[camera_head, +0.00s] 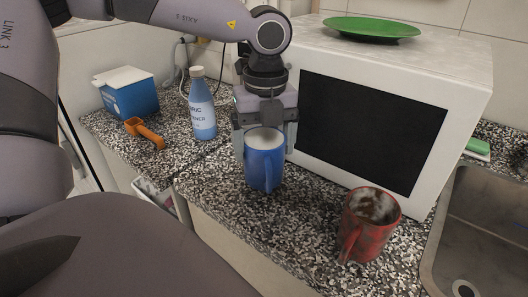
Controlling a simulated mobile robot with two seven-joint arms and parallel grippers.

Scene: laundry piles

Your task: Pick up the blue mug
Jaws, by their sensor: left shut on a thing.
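The blue mug (262,165) is in the middle of the head view, upright, with a pale inside and its handle towards me. My left gripper (265,128) points down from above and is shut on the mug, with a finger at each side of the rim. The mug is at or just above the speckled counter (235,210); I cannot tell whether its base touches it. My right gripper is not in view.
A red mug (368,228) stands on the counter to the right, near the sink (478,225). A white microwave (450,110) with a green plate (370,28) on top is close behind. A blue bottle (202,110), orange scoop (146,133) and blue box (130,98) stand left.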

